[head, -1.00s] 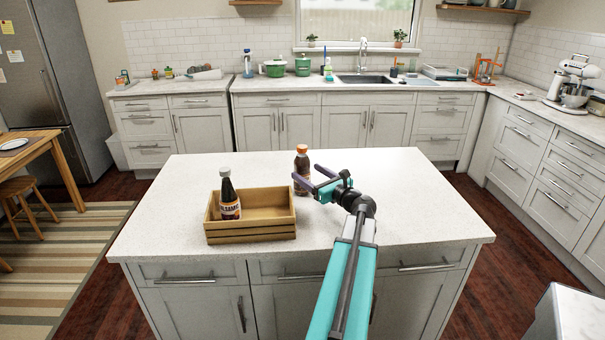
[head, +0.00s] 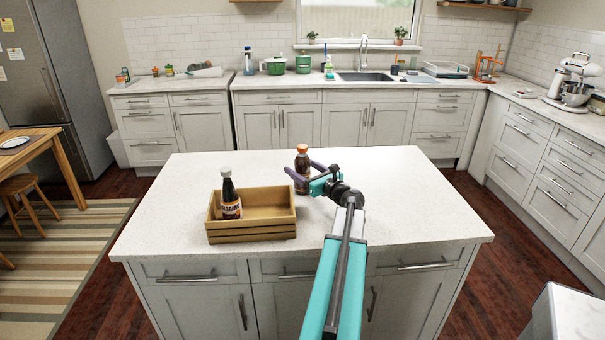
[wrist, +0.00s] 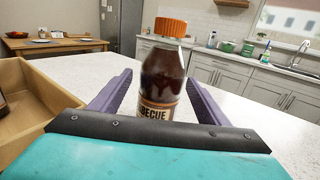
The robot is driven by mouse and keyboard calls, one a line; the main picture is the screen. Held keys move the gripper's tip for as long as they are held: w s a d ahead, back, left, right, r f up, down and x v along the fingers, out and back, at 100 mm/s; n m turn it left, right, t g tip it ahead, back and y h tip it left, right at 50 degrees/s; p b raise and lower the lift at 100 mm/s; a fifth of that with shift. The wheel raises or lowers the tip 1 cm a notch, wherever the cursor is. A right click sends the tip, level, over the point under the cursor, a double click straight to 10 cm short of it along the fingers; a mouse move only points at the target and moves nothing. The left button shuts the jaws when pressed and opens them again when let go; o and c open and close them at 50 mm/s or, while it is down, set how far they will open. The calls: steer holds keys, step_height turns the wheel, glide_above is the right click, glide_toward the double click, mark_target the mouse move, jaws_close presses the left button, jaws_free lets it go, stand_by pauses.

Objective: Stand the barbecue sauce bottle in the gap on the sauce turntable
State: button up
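The barbecue sauce bottle (head: 302,163) is dark brown with an orange cap and stands upright on the white island top, right of a wooden crate. In the wrist view the bottle (wrist: 162,75) shows "BECUE" on its label and stands ahead, between the two purple fingers. My gripper (head: 297,174) is open, with one finger on each side of the bottle; I cannot tell whether either touches it. In the wrist view the gripper (wrist: 160,90) shows both fingers spread. I cannot make out the sauce turntable in either view.
The wooden crate (head: 252,231) sits close left of my gripper, with a dark, white-labelled bottle (head: 230,195) standing in it. The right half of the island top (head: 415,200) is clear. A wooden table (head: 35,150) stands at the far left.

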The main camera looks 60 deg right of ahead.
steer(key=c, duration=1.6)
steer(key=shift+o, duration=0.2)
steer(key=shift+r, duration=0.2)
steer(key=shift+r+b, duration=0.35)
steer(key=shift+r, duration=1.1)
steer(key=b, duration=0.3)
glide_toward(302, 160)
steer(key=a, duration=0.2)
steer(key=shift+s+a+b, duration=0.15)
steer(key=shift+s+b, duration=0.15)
steer(key=shift+b, duration=0.6)
steer(key=shift+s+b, duration=0.1)
steer(key=shift+b, duration=0.35)
steer(key=s+b, duration=0.1)
steer(key=b, duration=0.3)
steer(key=shift+a+b, duration=0.4)
